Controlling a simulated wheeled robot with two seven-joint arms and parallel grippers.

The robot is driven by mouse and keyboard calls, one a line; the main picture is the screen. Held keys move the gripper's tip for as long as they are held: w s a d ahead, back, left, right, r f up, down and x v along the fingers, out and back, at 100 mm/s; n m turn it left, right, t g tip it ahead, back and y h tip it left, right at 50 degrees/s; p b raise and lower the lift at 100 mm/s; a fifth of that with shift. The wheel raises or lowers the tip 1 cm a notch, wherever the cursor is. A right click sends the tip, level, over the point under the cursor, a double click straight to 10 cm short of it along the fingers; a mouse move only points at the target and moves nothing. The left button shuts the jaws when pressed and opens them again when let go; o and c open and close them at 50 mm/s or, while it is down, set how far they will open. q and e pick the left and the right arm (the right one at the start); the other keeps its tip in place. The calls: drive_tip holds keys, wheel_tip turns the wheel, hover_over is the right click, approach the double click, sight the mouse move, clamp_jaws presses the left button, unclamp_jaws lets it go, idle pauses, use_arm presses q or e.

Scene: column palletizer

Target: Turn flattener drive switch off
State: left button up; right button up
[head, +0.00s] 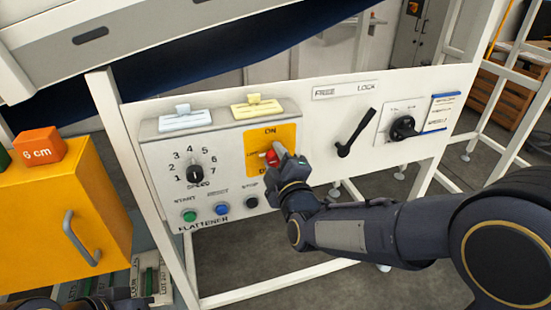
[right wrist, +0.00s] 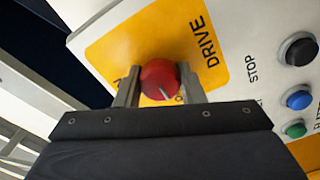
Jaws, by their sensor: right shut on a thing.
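The flattener drive switch is a round red knob (head: 271,157) on a yellow plate (head: 259,138) marked ON at the top. In the right wrist view the knob (right wrist: 160,80) shows a short pale mark slanting toward the lower right. The lettering on that side is mostly hidden by a finger; DRIVE is readable on the plate. My right gripper (head: 279,154) is shut on the red knob, and its two fingers (right wrist: 158,90) sit on either side of it.
On the same panel are a speed dial (head: 195,174), a green start button (head: 189,216), a blue button (head: 222,208) and a black stop button (head: 252,202). A black lever (head: 356,133) and rotary switch (head: 403,127) are to the right. A yellow cabinet (head: 60,215) stands left.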

drive_tip(key=o, duration=1)
drive_tip(key=shift+s, duration=0.1)
drive_tip(key=v, duration=0.7)
drive_tip(key=shift+s+d+b, duration=0.1)
drive_tip(key=shift+s+b, duration=0.2)
drive_tip(key=shift+b, duration=0.05)
